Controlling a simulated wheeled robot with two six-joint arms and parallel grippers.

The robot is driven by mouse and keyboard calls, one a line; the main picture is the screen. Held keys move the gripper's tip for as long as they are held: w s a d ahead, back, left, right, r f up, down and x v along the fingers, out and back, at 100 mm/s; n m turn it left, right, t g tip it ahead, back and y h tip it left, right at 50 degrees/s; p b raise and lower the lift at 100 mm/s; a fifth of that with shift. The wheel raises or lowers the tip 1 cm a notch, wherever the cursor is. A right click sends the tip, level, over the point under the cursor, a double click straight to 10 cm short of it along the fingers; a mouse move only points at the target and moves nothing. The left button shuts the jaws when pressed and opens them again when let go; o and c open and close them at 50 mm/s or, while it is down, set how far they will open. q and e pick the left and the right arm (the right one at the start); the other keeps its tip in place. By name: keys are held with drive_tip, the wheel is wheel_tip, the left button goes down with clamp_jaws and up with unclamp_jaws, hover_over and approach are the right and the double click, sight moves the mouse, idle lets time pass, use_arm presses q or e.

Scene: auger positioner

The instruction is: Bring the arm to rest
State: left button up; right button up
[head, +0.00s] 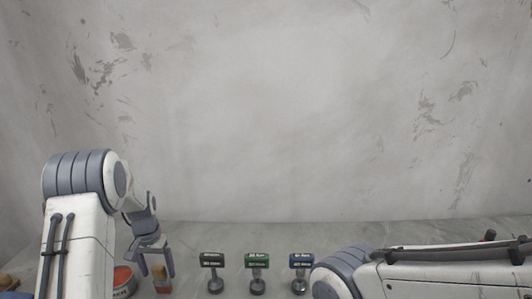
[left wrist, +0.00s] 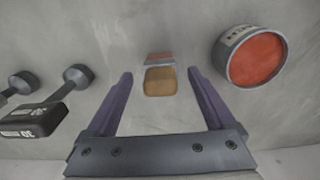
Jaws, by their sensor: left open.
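My left gripper (head: 157,276) hangs open at the lower left of the head view, its fingers pointing down. In the left wrist view its two purple-grey fingers (left wrist: 160,73) stand apart with nothing clamped between them. A small piece with a wooden end and a reddish band (left wrist: 160,80) lies beyond and between the fingers. It also shows by the fingertips in the head view (head: 161,280). I cannot tell how far it is from the fingers. My right arm enters from the right, but its gripper is out of view.
A round tin with a red top (head: 123,277) stands left of the left gripper. Three labelled stands, black (head: 212,260), green (head: 257,261) and blue (head: 301,261), stand in a row between my arms. A bare grey wall (head: 270,120) rises behind.

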sight(161, 279)
use_arm(q)
wheel_tip(161, 279, down, 6)
drive_tip(key=shift+f+p, duration=0.15)
drive_tip(key=shift+p, duration=0.7)
drive_tip(key=shift+w, duration=0.1)
drive_tip(key=shift+r+b, duration=0.6)
drive_tip(key=shift+r, duration=0.65)
drive_tip(key=shift+f, duration=0.1)
